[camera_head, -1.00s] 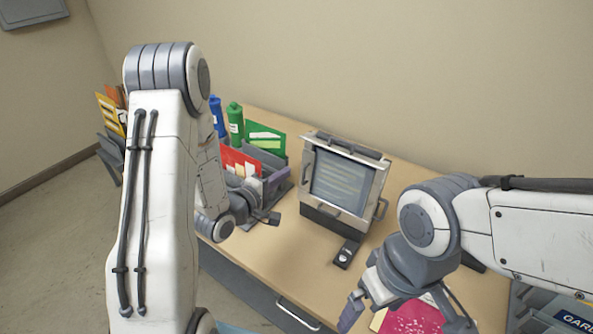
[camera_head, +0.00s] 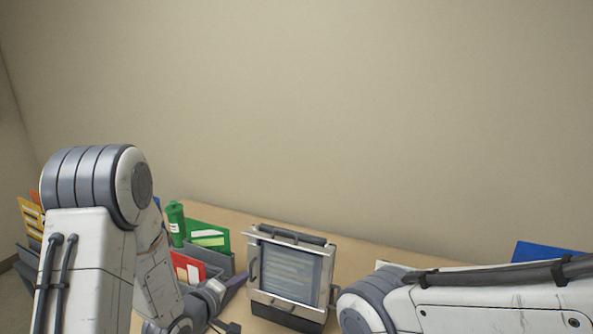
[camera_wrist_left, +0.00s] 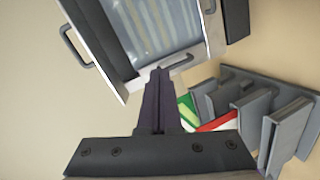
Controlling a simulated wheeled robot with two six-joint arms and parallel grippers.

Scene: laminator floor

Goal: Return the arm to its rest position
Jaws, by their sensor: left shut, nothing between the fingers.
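My left arm comes in from the left in the head view, with its elbow raised. My left gripper (camera_head: 235,292) is low in that view, just left of a grey framed machine (camera_head: 290,276) with a clear front panel and handles. In the left wrist view the fingers (camera_wrist_left: 160,75) are shut together with nothing between them. They point toward the machine's edge and handle (camera_wrist_left: 180,65); contact cannot be told. My right arm crosses the lower right of the head view, and its gripper is below the frame.
A grey file organizer (camera_head: 215,260) with red (camera_head: 186,268) and green folders (camera_head: 208,236) stands left of the machine, close to the left gripper. A green bottle (camera_head: 176,224) stands behind it. A blue item (camera_head: 545,252) shows at right. The table's back strip (camera_head: 370,258) is clear.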

